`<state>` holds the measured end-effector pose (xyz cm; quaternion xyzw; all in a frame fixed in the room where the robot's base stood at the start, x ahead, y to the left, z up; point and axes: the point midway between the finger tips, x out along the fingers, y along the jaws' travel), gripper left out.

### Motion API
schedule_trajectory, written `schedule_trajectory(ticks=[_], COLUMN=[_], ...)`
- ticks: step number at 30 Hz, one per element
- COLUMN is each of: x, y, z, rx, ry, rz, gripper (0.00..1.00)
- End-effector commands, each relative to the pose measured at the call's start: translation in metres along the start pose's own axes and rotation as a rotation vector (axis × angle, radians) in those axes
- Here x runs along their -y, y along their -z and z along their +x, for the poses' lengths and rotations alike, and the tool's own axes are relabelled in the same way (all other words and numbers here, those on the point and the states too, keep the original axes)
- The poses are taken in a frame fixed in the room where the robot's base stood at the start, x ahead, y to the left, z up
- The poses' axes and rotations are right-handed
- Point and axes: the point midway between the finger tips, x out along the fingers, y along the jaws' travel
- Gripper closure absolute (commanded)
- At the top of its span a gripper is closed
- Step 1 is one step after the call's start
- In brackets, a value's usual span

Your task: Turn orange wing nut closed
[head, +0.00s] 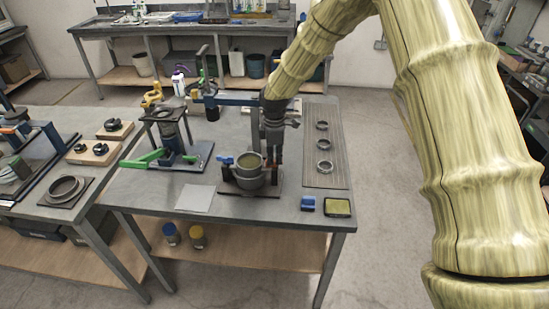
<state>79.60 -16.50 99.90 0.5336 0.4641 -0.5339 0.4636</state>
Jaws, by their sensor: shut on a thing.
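I make out no clear orange surface; the orange wing nut seems hidden between my fingers at the right side of a round grey-green pot-like vessel (248,178). My gripper (275,160) points down there, shut on what I take to be that wing nut. The vessel stands in a dark clamp fixture on a flat base (232,189) on the grey workbench (268,214). A blue wing nut (225,160) shows on the fixture's left side.
A dark stand with a green lever (146,158) is to the left. A ribbed panel with several rings (338,165) lies to the right. A blue block (308,203) and a yellowish-green pad (338,207) sit near the front edge. A pale plate (194,198) lies front left.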

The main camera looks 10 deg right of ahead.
Motion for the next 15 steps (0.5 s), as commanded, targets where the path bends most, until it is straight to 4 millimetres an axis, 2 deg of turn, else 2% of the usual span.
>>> schedule_trajectory(ticks=[7, 15], x=[-0.0003, -0.0003], y=[0.0002, 0.0005], z=[0.0003, 0.0001], rx=[0.001, -0.001], ry=[-0.001, -0.001], rz=[0.126, 0.183], gripper=[1.00, 1.00])
